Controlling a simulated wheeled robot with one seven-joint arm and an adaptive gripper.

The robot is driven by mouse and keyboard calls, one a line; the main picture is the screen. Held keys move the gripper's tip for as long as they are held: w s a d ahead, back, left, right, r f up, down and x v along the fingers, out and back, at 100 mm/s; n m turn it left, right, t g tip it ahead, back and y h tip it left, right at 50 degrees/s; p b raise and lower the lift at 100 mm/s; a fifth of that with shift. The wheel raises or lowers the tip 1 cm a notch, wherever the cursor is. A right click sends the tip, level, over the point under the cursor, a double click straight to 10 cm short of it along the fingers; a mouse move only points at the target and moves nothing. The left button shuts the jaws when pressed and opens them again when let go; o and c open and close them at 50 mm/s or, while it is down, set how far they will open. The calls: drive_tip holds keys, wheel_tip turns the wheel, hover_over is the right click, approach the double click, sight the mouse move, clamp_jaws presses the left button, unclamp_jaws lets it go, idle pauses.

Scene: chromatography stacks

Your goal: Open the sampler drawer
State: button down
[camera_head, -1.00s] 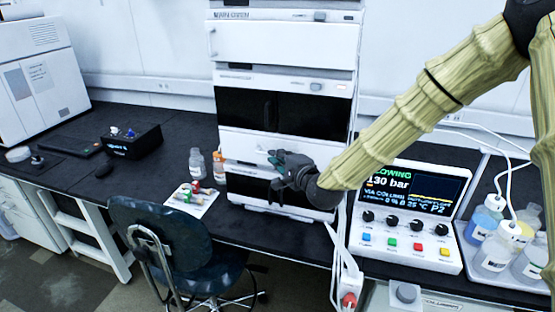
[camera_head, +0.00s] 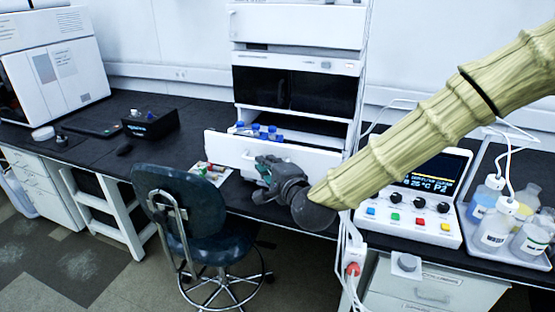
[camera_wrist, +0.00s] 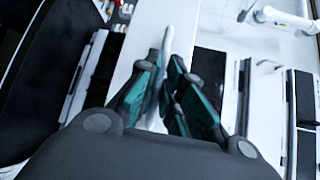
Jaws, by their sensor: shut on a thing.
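The white sampler drawer (camera_head: 225,149) stands pulled out from the chromatography stack (camera_head: 297,27) in the head view. Blue-capped vials (camera_head: 256,131) show inside it. My gripper (camera_head: 262,168) is at the middle of the drawer front. In the wrist view, my gripper's green-padded fingers (camera_wrist: 164,90) are closed around the white handle (camera_wrist: 166,50), with the white drawer front (camera_wrist: 140,32) behind it. The wrist and fingers hide part of the drawer front in the head view.
A dark chair (camera_head: 180,215) stands before the bench, left of my gripper. A control box (camera_head: 415,215) and a tray (camera_head: 515,258) of bottles are at the right. A small white mat (camera_head: 211,172) with small items lies left of the drawer.

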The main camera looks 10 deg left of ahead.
drive_tip(key=shift+s+a, duration=0.15)
drive_tip(key=shift+s, duration=0.45)
drive_tip(key=c, duration=1.5)
unclamp_jaws()
drive_tip(key=shift+c, duration=0.2)
drive_tip(key=v, duration=0.7)
drive_tip(key=shift+d, duration=0.25)
drive_tip(key=shift+s, duration=0.15)
